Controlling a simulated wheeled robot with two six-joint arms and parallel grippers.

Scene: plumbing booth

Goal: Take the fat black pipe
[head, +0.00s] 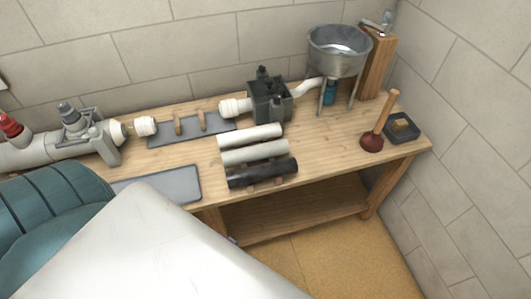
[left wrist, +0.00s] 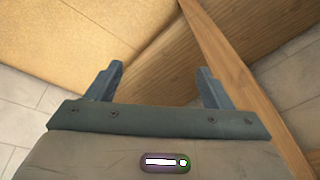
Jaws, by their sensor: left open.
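The fat black pipe (head: 262,173) lies near the front edge of the wooden workbench (head: 330,158) in the head view. It is the front one of three short pipes lying side by side on small wooden supports. Behind it lie a light grey pipe (head: 255,153) and a white pipe (head: 250,135). My left gripper (left wrist: 161,70) is open and empty in the left wrist view, with wooden boards and a tan floor beyond its fingers. The black pipe is not seen in that view. My right gripper is not in view.
A dark pump box (head: 269,97) and a metal funnel (head: 338,50) stand behind the pipes. A plunger (head: 372,140) and a black tray (head: 402,128) are at the right. Grey mats (head: 160,187) lie left. Bench is clear just right of the pipes.

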